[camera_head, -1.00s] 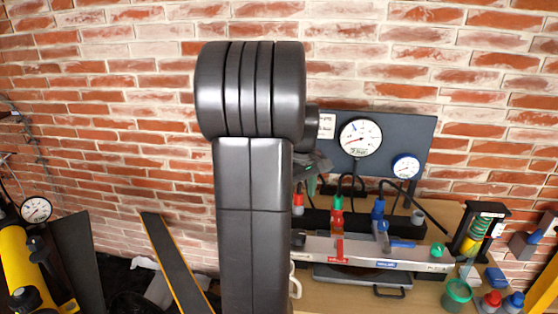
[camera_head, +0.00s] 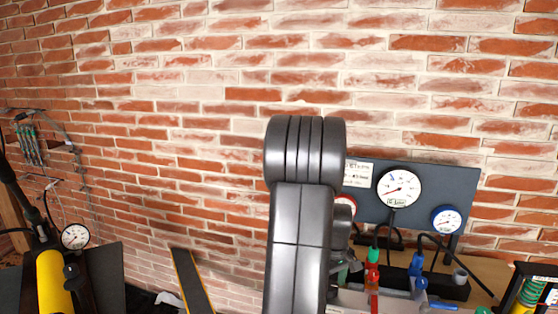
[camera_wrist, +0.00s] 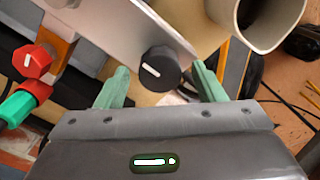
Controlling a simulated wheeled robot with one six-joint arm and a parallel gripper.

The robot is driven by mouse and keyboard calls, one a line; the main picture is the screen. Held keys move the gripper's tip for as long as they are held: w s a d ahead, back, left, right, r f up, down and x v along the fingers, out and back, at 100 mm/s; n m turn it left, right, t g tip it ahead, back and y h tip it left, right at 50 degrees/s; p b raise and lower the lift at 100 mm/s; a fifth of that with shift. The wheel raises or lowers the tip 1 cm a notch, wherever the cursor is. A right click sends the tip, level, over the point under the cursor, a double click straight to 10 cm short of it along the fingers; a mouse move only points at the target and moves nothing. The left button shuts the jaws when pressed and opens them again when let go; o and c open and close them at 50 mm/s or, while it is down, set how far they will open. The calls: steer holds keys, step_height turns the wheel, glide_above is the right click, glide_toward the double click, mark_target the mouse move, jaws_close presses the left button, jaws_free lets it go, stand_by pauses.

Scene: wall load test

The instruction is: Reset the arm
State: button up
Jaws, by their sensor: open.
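My arm stands upright in the middle of the head view, its dark grey links covering part of the wall bench. My gripper (camera_wrist: 160,88) shows in the wrist view as two green fingers set apart, with nothing held between them. A black knob (camera_wrist: 160,69) with a white mark appears between and just beyond the fingers, on a light metal plate (camera_wrist: 115,25). I cannot tell whether the fingers touch anything. In the head view the gripper is mostly hidden behind my arm.
A dark panel with gauges (camera_head: 399,188) stands on the bench at right. Red (camera_head: 373,278) and blue (camera_head: 416,265) fittings are in front. A red knob (camera_wrist: 33,61) and a grey cup-like part (camera_wrist: 262,18) are near the gripper. A yellow cylinder (camera_head: 53,283) stands at left.

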step_height(320, 180, up, 14)
step_height(320, 180, down, 13)
steer(key=shift+f, duration=0.5)
steer(key=m, duration=0.8)
steer(key=shift+m, duration=0.4)
steer(key=m, duration=0.4)
steer(key=shift+m+p, duration=0.3)
steer(key=shift+m, duration=2.3)
